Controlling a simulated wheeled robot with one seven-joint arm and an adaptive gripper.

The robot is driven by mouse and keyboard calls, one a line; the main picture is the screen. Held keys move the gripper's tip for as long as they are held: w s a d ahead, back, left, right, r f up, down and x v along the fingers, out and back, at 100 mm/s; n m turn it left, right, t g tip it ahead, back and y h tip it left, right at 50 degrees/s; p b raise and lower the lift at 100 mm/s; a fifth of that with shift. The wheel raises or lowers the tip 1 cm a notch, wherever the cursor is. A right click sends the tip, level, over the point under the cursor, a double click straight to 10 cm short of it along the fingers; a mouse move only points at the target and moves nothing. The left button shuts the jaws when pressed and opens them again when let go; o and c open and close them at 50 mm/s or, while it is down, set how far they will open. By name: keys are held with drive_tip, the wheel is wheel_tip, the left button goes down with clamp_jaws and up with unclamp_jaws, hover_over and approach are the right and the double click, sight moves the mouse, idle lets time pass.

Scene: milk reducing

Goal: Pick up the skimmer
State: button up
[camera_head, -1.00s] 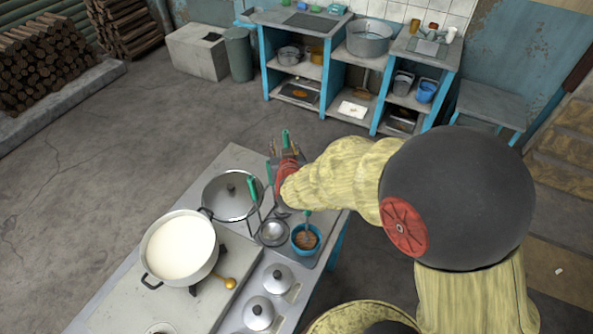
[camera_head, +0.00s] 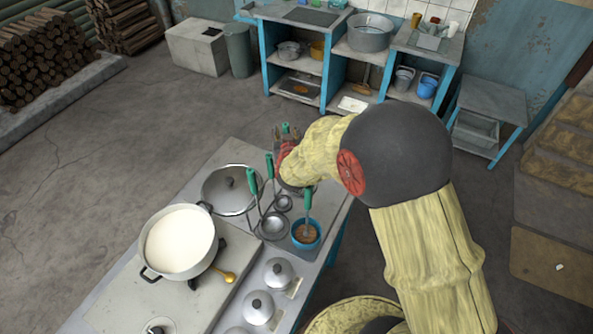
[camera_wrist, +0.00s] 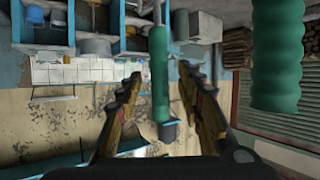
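Several green-handled utensils stand on the metal table by the pot. Two show ladle bowls, one larger (camera_head: 274,225) and one smaller (camera_head: 283,203). A third green handle rises at my gripper (camera_head: 284,148) in the head view; its lower end is hidden by my arm, so I cannot tell surely that it is the skimmer. In the wrist view, my gripper (camera_wrist: 158,100) is open, with a green handle (camera_wrist: 160,65) between its fingers and visible gaps on both sides. A second, closer green handle (camera_wrist: 277,55) hangs at the right, outside the fingers.
A large pot of milk (camera_head: 180,242) stands on the stove at left. A blue cup (camera_head: 306,236) holding a green-handled tool stands at right. Small lidded pots (camera_head: 278,272) are in front. Shelves (camera_head: 330,65) stand farther back.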

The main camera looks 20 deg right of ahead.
drive_tip(key=shift+c, duration=0.7)
drive_tip(key=c, duration=0.7)
clamp_jaws()
